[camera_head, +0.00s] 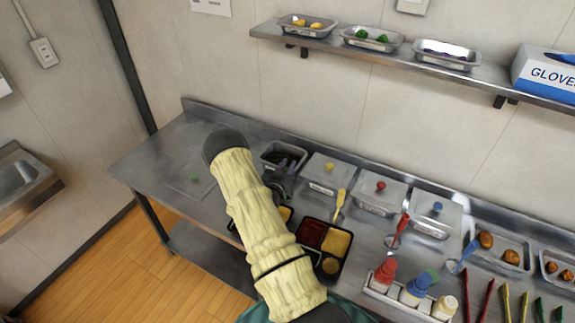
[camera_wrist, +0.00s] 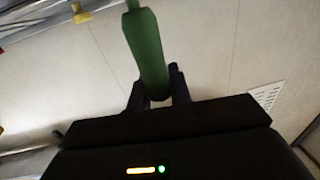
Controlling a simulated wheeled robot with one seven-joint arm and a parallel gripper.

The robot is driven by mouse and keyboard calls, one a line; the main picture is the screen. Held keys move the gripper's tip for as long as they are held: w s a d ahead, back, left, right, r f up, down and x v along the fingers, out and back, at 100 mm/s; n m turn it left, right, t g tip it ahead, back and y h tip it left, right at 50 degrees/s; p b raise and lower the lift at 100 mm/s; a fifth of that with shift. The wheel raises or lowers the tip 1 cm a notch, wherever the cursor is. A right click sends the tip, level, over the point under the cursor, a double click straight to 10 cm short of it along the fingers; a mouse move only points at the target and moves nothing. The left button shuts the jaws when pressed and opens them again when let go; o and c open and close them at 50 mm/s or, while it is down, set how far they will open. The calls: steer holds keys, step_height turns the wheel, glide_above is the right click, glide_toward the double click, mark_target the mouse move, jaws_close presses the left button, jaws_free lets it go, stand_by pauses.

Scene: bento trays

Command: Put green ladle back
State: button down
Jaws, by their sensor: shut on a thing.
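The green ladle's handle (camera_wrist: 148,45) runs up from between the fingers of my gripper (camera_wrist: 156,80) in the wrist view. My gripper is shut on it. In the head view my gripper (camera_head: 281,180) is over the front of an open steel container (camera_head: 268,150) with dark contents. The ladle cannot be made out clearly there, and its bowl is not clearly seen. A flat lid with a green knob (camera_head: 195,178) lies on the table to the left of that container.
Lidded containers with yellow, red and blue knobs (camera_head: 438,208) stand to the right. A yellow ladle (camera_head: 341,203), red ladle (camera_head: 398,230) and blue ladle (camera_head: 464,256) lie in front of them. A black bento tray (camera_head: 351,240) is partly behind my arm. Squeeze bottles (camera_head: 415,290) stand in front.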

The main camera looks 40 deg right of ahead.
steer(key=shift+f, duration=0.15)
steer(key=c, duration=1.3)
jaws_free()
steer(key=b+v, duration=0.5)
steer(key=v, duration=0.7)
steer(key=shift+s, duration=0.1)
